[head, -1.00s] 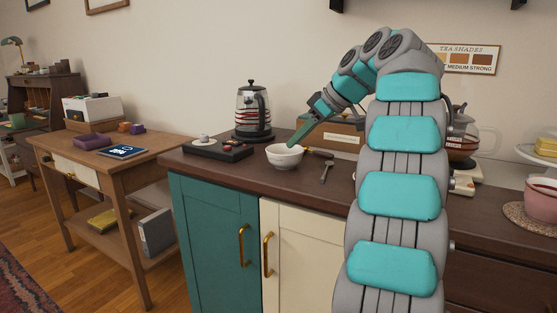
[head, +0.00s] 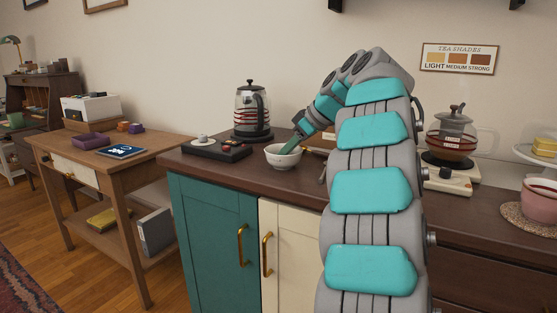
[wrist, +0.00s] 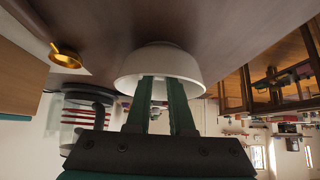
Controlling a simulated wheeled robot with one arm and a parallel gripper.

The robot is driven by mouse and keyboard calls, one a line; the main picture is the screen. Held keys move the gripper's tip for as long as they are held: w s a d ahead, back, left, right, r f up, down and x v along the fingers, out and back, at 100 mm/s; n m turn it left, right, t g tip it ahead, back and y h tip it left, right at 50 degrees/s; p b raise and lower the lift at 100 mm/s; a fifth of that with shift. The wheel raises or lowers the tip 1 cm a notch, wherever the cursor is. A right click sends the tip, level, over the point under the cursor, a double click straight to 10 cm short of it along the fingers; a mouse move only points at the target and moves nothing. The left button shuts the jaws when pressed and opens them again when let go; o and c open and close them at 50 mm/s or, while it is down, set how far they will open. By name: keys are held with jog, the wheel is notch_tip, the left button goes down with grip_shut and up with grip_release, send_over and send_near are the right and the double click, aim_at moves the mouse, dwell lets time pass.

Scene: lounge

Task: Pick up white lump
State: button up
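No white lump can be made out in either view. The inside of the white bowl (head: 283,160) is mostly hidden, so I cannot tell what lies in it. The bowl stands upright on the dark counter and also shows, upside down, in the wrist view (wrist: 160,62). My gripper (head: 288,150) points down into the bowl from the upper right. In the wrist view its two green fingers (wrist: 161,82) are apart with a gap between them.
A glass kettle (head: 252,112) stands behind and left of the bowl. A black board (head: 217,150) with small items, one white, lies to its left. A glass teapot (head: 452,137) on a stand is to the right. My arm hides part of the counter (head: 260,178).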

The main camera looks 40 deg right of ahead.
grip_shut()
jog(key=shift+r, duration=0.2)
